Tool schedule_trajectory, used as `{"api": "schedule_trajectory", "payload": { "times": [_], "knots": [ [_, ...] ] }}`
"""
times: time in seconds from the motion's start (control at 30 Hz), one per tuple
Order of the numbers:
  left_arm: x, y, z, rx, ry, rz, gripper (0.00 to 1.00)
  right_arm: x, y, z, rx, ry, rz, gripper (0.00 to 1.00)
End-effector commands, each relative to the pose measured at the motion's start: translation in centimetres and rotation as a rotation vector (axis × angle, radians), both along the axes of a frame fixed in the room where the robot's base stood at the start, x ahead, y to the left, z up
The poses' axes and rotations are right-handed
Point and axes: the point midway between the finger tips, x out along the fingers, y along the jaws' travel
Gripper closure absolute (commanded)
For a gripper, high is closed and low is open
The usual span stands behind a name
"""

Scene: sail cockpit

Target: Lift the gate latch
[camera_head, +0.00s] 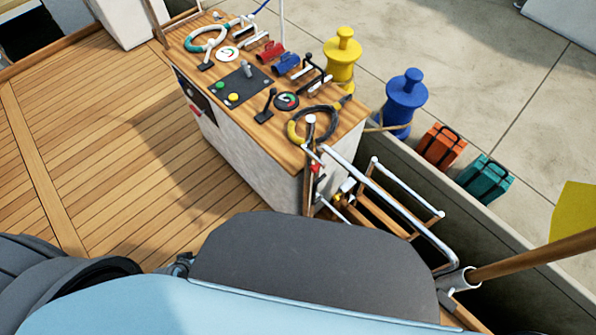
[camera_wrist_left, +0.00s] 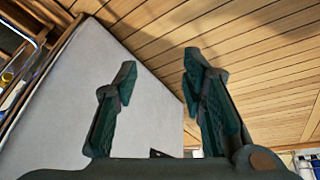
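A gate (camera_head: 400,195) of silver tube and wooden slats stands at the right end of the console in the head view. At its post beside the console is a small red part (camera_head: 316,168), which may be the latch; its exact shape is too small to tell. In the left wrist view my left gripper (camera_wrist_left: 158,66) is open and empty, its two dark green fingers apart. It faces the console's white side and the deck. Silver tube and wood (camera_wrist_left: 28,75) show at that view's upper left. My grippers are not visible in the head view, and my right gripper is unseen.
The console (camera_head: 335,125) carries levers, buttons and coiled ropes. A yellow bollard (camera_head: 342,65), a blue bollard (camera_head: 402,105), an orange case (camera_head: 442,147) and a teal case (camera_head: 485,180) stand on the quay beyond the hull edge. The wooden deck (camera_head: 110,140) at left is clear.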

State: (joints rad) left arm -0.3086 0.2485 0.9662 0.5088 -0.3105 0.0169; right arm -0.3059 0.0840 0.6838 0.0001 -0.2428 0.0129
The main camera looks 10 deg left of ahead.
Motion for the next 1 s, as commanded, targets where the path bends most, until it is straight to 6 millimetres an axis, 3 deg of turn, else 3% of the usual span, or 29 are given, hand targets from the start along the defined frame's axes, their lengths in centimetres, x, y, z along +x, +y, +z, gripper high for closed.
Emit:
{"api": "schedule_trajectory", "payload": {
  "times": [0.03,0.07,0.1,0.17,0.2,0.27,0.33,0.4,0.47,0.67,1.0],
  "knots": [
    [5.9,1.4,-1.3,-0.094,-0.141,0.084,0.62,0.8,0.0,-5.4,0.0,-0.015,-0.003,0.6],
    [9.5,1.3,0.0,-0.187,-0.228,0.13,0.62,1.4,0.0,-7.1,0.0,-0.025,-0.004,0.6],
    [13.7,0.3,2.7,-0.338,-0.333,0.165,0.62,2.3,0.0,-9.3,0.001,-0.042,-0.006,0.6],
    [18.1,-2.8,7.9,-0.592,-0.448,0.159,0.62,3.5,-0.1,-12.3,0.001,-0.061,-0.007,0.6],
    [19.6,-5.6,11.7,-0.766,-0.488,0.125,0.62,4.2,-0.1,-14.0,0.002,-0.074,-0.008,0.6],
    [19.7,-9.9,17.0,-1.004,-0.498,0.048,0.62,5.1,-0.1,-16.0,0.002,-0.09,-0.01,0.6],
    [18.1,-13.9,22.1,-1.219,-0.461,-0.038,0.62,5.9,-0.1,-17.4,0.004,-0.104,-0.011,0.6],
    [16.3,-16.3,25.5,-1.356,-0.414,-0.1,0.62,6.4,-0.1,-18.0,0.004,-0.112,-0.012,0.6],
    [15.4,-17.4,27.3,-1.416,-0.39,-0.129,0.62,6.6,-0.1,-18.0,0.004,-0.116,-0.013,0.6],
    [16.4,-19.7,28.7,-1.444,-0.387,-0.139,0.62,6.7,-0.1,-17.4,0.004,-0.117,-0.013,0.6],
    [21.3,-27.5,28.5,-1.441,-0.384,-0.13,0.62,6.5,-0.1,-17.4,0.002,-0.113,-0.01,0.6]
  ]
}}
